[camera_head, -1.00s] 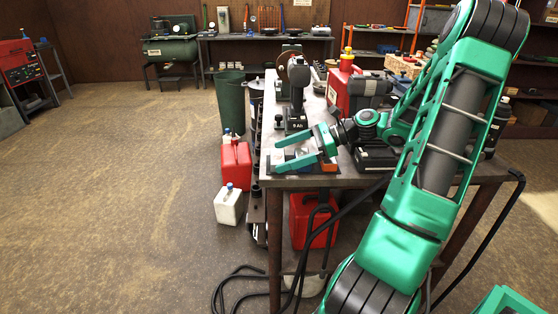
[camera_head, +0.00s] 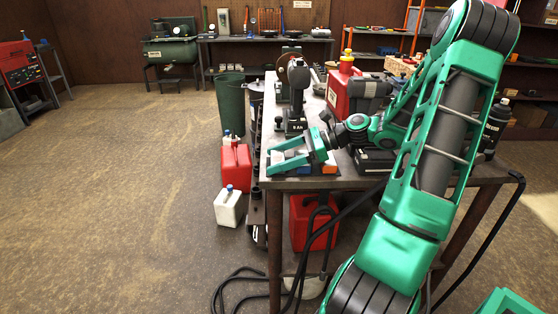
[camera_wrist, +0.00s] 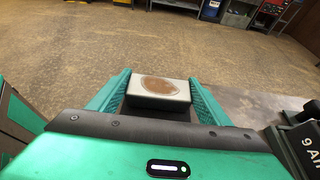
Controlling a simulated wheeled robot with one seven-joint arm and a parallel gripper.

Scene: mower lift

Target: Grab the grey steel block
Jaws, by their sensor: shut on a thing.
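In the wrist view the grey steel block (camera_wrist: 159,89), with a brown rusty patch on its top, sits between the two green fingers of my gripper (camera_wrist: 158,88). The fingers press on its left and right sides. In the head view my gripper (camera_head: 288,158) is low at the near left corner of the workbench top. I cannot make out the block clearly there, nor tell whether it still touches the bench.
The workbench (camera_head: 400,182) carries a drill-like tool (camera_head: 297,95), a red canister (camera_head: 341,90) and several dark cases. On the floor to its left stand a red can (camera_head: 236,163), a white jug (camera_head: 228,207) and a green bin (camera_head: 230,103). The floor further left is clear.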

